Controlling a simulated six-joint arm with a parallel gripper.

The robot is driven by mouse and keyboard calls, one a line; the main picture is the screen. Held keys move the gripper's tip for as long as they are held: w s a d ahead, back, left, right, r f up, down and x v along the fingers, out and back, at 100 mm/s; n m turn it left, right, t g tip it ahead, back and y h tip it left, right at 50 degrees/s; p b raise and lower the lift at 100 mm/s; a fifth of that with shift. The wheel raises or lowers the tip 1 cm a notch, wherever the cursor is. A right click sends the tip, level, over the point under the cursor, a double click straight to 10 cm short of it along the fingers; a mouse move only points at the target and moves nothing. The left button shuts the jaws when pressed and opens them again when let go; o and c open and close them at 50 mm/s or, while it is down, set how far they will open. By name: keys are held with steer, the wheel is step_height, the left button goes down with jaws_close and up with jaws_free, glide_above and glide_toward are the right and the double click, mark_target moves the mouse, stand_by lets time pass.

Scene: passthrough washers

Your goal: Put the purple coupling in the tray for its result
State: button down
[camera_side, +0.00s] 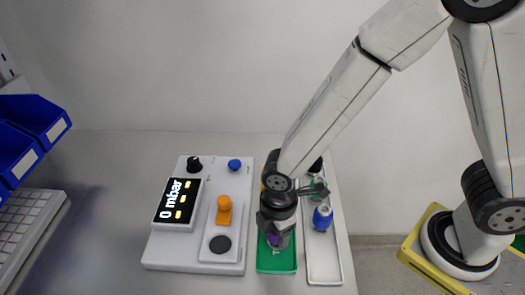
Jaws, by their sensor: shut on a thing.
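My gripper (278,230) is shut on the purple coupling (274,240), which shows only in part below the dark jaws. It is over the front part of the green tray (277,266). I cannot tell whether the coupling touches the tray floor. A white tray (324,272) lies just right of the green one and holds a blue coupling (322,218) and, farther back, a green piece (318,188) partly behind my gripper. The back of the green tray is hidden by my arm.
Left of the trays stands a white test device with a display (178,203) reading 0 mbar, an orange clamp (224,208), a black knob (194,164) and a blue knob (234,164). Blue bins (35,125) and a keyboard (28,222) are at far left. The table between is clear.

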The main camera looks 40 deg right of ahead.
steer(key=shift+c, duration=0.3)
jaws_free()
steer(key=shift+f, duration=0.1)
steer(key=shift+r, duration=6.15)
steer(key=shift+d, duration=0.1)
steer(key=d+f+m, duration=0.1)
steer(key=d+m, duration=0.4)
steer(key=d+f+m+t, duration=0.1)
steer(key=d+f+m, duration=0.1)
steer(key=d+m, duration=0.3)
steer(key=d+f+m+t, duration=0.1)
steer(key=d+m, duration=0.3)
steer(key=d, duration=0.3)
steer(key=shift+w+f+m, duration=0.25)
steer(key=shift+m, duration=0.15)
steer(key=shift+s+d+f+m+t, duration=0.15)
steer(key=shift+d+m+t, duration=0.15)
steer(key=shift+d+m, duration=0.25)
